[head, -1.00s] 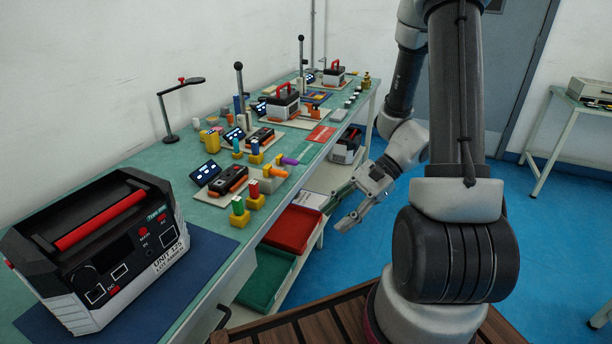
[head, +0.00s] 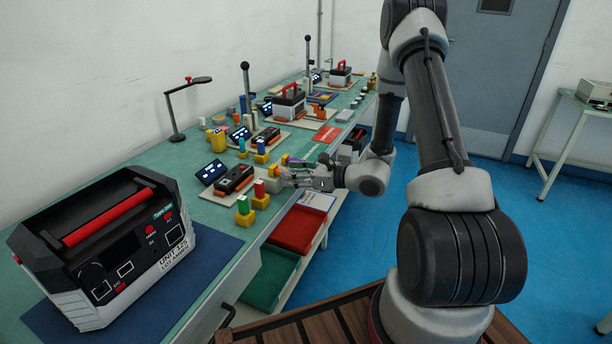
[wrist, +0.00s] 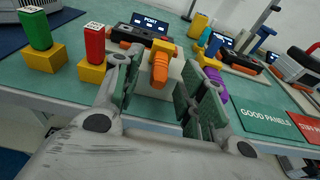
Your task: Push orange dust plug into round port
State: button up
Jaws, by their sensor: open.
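The orange dust plug (wrist: 159,70) points toward the wrist camera from a yellow piece on a pale block (wrist: 152,88) near the bench's front edge. My gripper (wrist: 155,88) is open, with one finger on each side of the plug and pale block. I see gaps beside the plug, so it is not gripped. In the head view my gripper (head: 290,179) is at the bench edge and hides most of the plug. I cannot make out the round port; a small screen reading PORT (wrist: 151,22) stands behind.
A purple plug (wrist: 212,73) stands close by my right finger. Red (wrist: 95,42) and green (wrist: 38,30) pegs in yellow blocks stand to the left. A black-and-orange device (head: 234,179) lies behind. Red (head: 296,230) and green (head: 270,279) trays sit below the bench edge.

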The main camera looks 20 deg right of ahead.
jog(key=shift+x, duration=1)
grip_shut()
